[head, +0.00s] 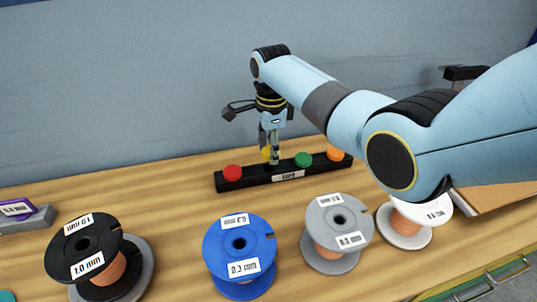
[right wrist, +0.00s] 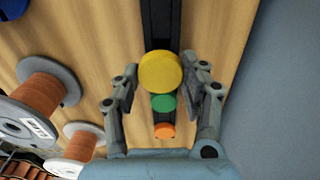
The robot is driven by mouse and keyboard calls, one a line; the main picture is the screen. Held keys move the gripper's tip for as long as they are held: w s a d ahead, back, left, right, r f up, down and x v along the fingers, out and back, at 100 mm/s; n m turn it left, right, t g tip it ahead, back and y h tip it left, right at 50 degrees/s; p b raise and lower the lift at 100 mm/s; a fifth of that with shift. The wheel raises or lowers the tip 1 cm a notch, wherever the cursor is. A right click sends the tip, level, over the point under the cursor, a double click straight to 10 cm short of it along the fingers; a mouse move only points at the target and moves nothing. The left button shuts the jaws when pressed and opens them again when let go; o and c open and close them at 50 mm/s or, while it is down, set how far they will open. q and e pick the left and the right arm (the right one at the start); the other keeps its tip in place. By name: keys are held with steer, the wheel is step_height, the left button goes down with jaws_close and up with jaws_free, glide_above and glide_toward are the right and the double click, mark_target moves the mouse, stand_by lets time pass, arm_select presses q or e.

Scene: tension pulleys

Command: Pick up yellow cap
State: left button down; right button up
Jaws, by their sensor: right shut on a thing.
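The yellow cap (head: 266,154) shows between the fingers of my right gripper (head: 270,148) over the black rack (head: 250,179). In the right wrist view the yellow cap (right wrist: 161,71) sits between the two fingertips of the right gripper (right wrist: 161,78), which is shut on it. It looks larger than its neighbours and appears a little above the rack. The fingers partly hide it in the head view. My left gripper is in neither view.
The rack also holds a red cap (head: 232,172), a green cap (head: 303,159) and an orange cap (head: 335,153). Black (head: 85,245), blue (head: 240,245), grey (head: 338,225) and white (head: 405,222) spools stand in front. A grey wall (head: 130,90) rises behind.

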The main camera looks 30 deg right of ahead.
steer(key=s+d+r+p, duration=0.1)
steer(key=s+d+r, duration=0.5)
steer(key=s, duration=0.3)
steer(key=shift+s+r+p, duration=0.15)
steer(key=shift+s+p, duration=0.05)
steer(key=shift+p, duration=0.1)
stand_by(0.5)
